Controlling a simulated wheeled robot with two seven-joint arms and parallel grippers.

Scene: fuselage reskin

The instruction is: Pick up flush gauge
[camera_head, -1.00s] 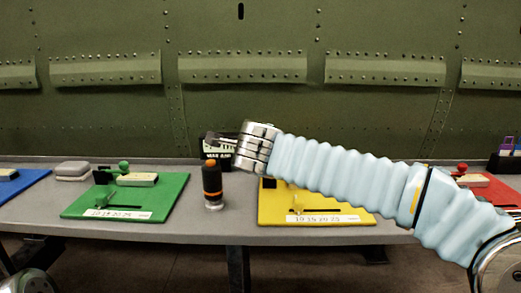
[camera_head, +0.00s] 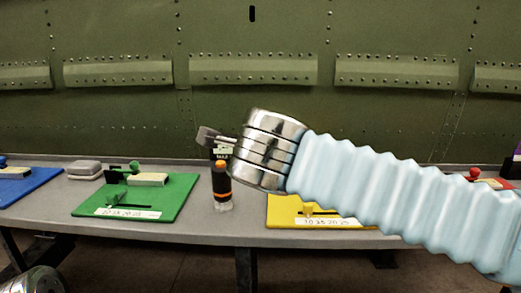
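A black cylinder with an orange top and band and a clear base (camera_head: 221,188) stands upright on the grey bench. Behind it is a small black item with a white-lettered label (camera_head: 222,150), partly hidden by my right gripper. I cannot tell for certain which of these is the flush gauge. My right gripper (camera_head: 208,136) reaches in from the right, above and in front of both. Its fingers point left and are seen edge-on, so its opening is unclear. Nothing is seen held in it.
A green board (camera_head: 180,196) with a gauge-like fixture lies left of the cylinder. A yellow board (camera_head: 284,212) lies right, partly under my arm. A blue board (camera_head: 30,187), grey blocks (camera_head: 84,169) and a red board (camera_head: 497,184) are farther out. A green riveted panel (camera_head: 120,120) rises behind.

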